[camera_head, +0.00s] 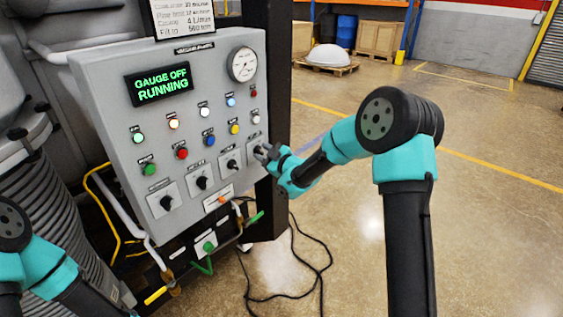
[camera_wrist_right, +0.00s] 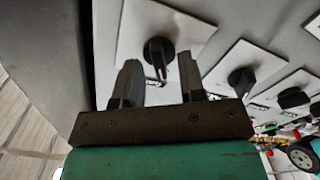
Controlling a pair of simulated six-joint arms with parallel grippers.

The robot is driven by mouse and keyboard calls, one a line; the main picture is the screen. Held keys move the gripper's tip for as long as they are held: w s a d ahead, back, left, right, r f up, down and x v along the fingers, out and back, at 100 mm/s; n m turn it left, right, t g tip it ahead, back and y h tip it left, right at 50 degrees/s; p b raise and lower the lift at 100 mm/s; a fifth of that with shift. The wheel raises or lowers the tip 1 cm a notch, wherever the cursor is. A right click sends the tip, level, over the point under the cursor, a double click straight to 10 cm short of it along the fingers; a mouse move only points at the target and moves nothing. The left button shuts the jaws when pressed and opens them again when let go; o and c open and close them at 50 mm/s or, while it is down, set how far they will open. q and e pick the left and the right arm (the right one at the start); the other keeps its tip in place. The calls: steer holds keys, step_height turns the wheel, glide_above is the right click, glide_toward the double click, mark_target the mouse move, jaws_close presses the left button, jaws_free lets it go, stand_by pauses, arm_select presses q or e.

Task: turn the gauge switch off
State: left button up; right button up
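The grey control panel (camera_head: 105,65) carries a display (camera_head: 161,84) that reads "GAUGE OFF RUNNING" in green. A row of black rotary switches runs along its lower part. My right gripper (camera_head: 264,154) is at the rightmost switch and mostly hides it. In the right wrist view that black switch (camera_wrist_right: 159,51) sits on a white plate, just beyond and between the two fingertips of my gripper (camera_wrist_right: 158,82). The fingers are apart, with a visible gap to the knob. Labels are too small to read. My left gripper is out of view; only part of its arm shows at lower left.
Other switches (camera_head: 202,183) (camera_wrist_right: 241,80) stand beside it in the row. Coloured buttons and lamps sit above, with a round dial gauge (camera_head: 242,64) at the top right. A dark post (camera_head: 278,60) stands behind the panel's right edge. Black cables (camera_head: 320,262) lie on the floor.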

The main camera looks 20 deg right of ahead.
steer(key=v, duration=1.7)
steer(key=s+a+f+m+g+h, duration=0.2)
steer(key=s+f+m+g, duration=0.15)
steer(key=f, duration=0.65)
steer(key=s+a+f+m+g+h, duration=0.1)
steer(key=s+f+m+g, duration=0.3)
steer(key=f, duration=0.6)
steer(key=s+a+f+m+g+h, duration=0.25)
steer(key=s+f, duration=0.25)
steer(key=f, duration=0.4)
steer(key=s+a+f+m+g, duration=0.2)
steer(key=s+f+g, duration=0.3)
steer(key=s, duration=0.6)
steer(key=shift+s+f+m+y, duration=0.3)
steer(key=shift+f+m+y, duration=0.05)
steer(key=shift+f+m, duration=0.55)
